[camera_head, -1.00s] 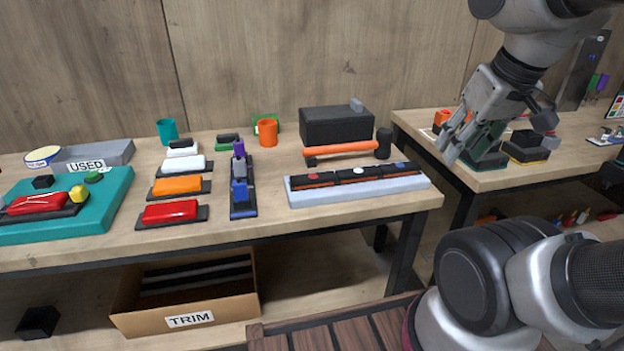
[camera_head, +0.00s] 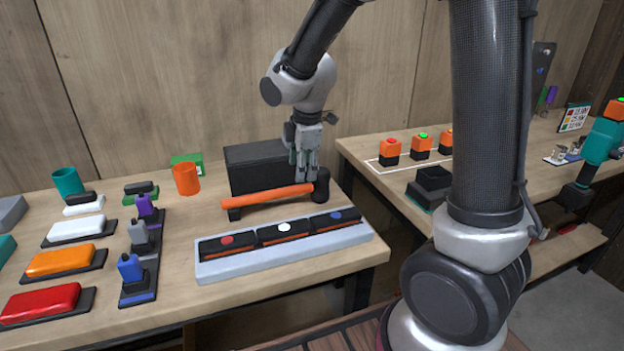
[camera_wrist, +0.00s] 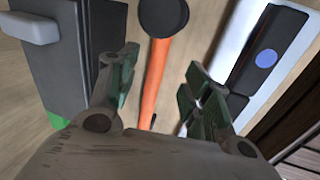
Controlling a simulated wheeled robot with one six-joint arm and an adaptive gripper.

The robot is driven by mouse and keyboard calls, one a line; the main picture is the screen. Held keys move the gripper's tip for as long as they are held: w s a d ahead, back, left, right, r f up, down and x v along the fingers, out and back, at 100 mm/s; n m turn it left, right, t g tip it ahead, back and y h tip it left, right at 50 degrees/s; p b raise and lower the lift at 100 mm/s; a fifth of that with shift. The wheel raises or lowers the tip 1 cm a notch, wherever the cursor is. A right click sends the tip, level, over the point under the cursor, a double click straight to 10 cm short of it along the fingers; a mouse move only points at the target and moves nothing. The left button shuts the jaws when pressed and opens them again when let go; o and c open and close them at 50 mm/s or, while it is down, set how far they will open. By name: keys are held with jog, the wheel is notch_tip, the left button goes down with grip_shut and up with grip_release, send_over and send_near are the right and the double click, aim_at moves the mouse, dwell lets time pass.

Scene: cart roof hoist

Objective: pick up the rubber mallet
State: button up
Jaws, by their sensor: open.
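The rubber mallet (camera_head: 265,197) has an orange handle and a black head (camera_head: 321,186). It lies on the wooden table, handle pointing left, between a black box and a grey tray. My gripper (camera_head: 305,178) hangs fingers down over the right part of the mallet, near the head. In the wrist view the mallet handle (camera_wrist: 157,75) runs between the two open fingers of my gripper (camera_wrist: 158,82), with the black head (camera_wrist: 163,15) beyond them. The fingers are apart and hold nothing. Whether the fingertips reach down to handle height I cannot tell.
The black box (camera_head: 252,172) stands close behind the mallet. The grey tray (camera_head: 215,269) with three black blocks lies in front. An orange cup (camera_head: 187,179) and several coloured brushes stand to the left. A second table (camera_head: 375,151) is at the right.

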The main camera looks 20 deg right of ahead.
aim_at(299, 186)
jog(key=shift+w+a+f+n, duration=0.2)
jog(key=shift+w+f+n, duration=0.2)
jog(key=shift+w+f, duration=0.45)
jog(key=x, duration=0.5)
jog(key=s+x, duration=0.1)
jog(key=x, duration=0.1)
jog(key=shift+f, duration=0.25)
grip_shut()
